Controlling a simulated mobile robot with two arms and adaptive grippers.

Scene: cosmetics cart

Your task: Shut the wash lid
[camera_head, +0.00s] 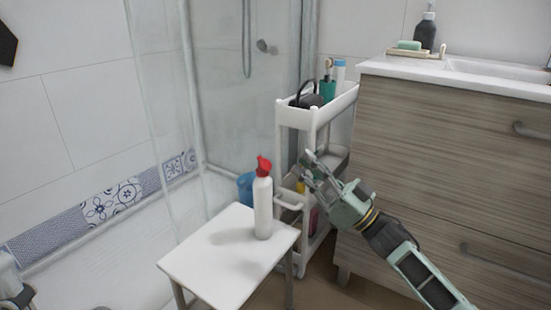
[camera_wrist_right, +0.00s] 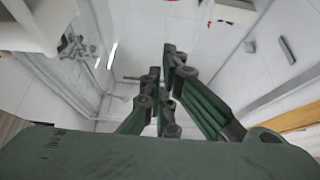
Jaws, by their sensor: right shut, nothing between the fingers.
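The wash is a white bottle (camera_head: 263,208) standing upright on a small white table. Its red lid (camera_head: 264,166) has a part sticking up at the top left, so it looks raised, though it is small in view. My right gripper (camera_head: 316,170) is to the right of the bottle, near lid height in the picture, apart from it and empty. Its fingers are shut in the right wrist view (camera_wrist_right: 160,75). A part of my left gripper (camera_head: 14,292) shows at the lower left edge; its fingers are not clear.
The white table (camera_head: 205,270) is otherwise bare. A white cart (camera_head: 291,117) with toiletries stands behind my right gripper, close to it. A wooden vanity (camera_head: 440,150) is at the right. A blue container (camera_head: 246,186) is behind the bottle. A glass shower screen (camera_head: 165,90) is at the left.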

